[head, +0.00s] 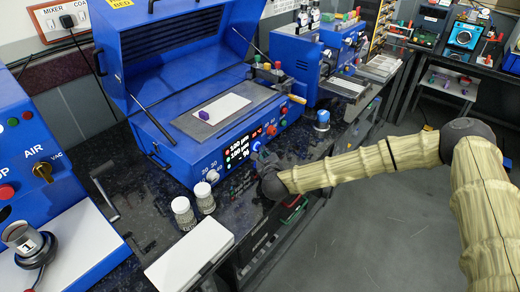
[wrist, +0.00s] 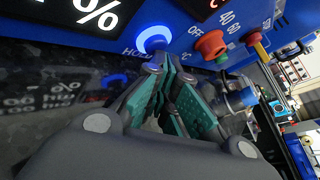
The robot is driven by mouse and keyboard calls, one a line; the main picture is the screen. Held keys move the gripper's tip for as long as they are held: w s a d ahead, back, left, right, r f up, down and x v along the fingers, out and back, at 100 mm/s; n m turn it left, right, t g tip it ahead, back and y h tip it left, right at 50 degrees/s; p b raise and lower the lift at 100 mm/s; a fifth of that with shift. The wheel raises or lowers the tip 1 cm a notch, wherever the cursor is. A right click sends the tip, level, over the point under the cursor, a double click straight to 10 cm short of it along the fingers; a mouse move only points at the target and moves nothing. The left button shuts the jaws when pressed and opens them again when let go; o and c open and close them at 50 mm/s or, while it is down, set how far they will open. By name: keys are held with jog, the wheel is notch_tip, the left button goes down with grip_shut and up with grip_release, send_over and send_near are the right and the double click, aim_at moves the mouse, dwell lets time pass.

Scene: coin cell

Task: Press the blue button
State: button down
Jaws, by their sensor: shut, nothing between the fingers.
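The blue button (wrist: 152,39) glows on the machine's blue front panel, between the display and a red knob in the wrist view. My gripper (wrist: 168,72) is shut and empty. Its fingertips are just below the button in that view, very close to it; I cannot tell whether they touch. In the head view my gripper (head: 264,163) is at the lower right of the front panel of the blue coating machine (head: 165,150), by the lit display (head: 240,150). The wrist and fingers hide much of that part of the panel.
A red knob (wrist: 211,45) and a yellow-stemmed red switch (wrist: 255,40) are right of the button. Two jars (head: 183,211) and a white box (head: 190,256) stand on the dark bench. A blue-topped object (head: 322,120) stands right of my gripper. The machine's lid is open.

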jog(key=shift+w+a+r, duration=0.1)
jog(key=shift+w+a, duration=0.1)
jog(key=shift+a, duration=0.1)
jog(key=shift+s+d+b, duration=0.15)
jog(key=shift+s+b, duration=0.1)
jog(key=shift+b, duration=0.1)
dwell(0.3)
jog(key=shift+s+d+b, duration=0.15)
jog(key=shift+s+d, duration=0.45)
jog(key=shift+d, duration=0.25)
jog(key=shift+s+d+b, duration=0.1)
jog(key=shift+s+d, duration=0.5)
jog(key=shift+d, duration=0.25)
jog(key=shift+s+d+b, duration=0.15)
jog(key=shift+s+d, duration=0.45)
jog(key=shift+d, duration=0.25)
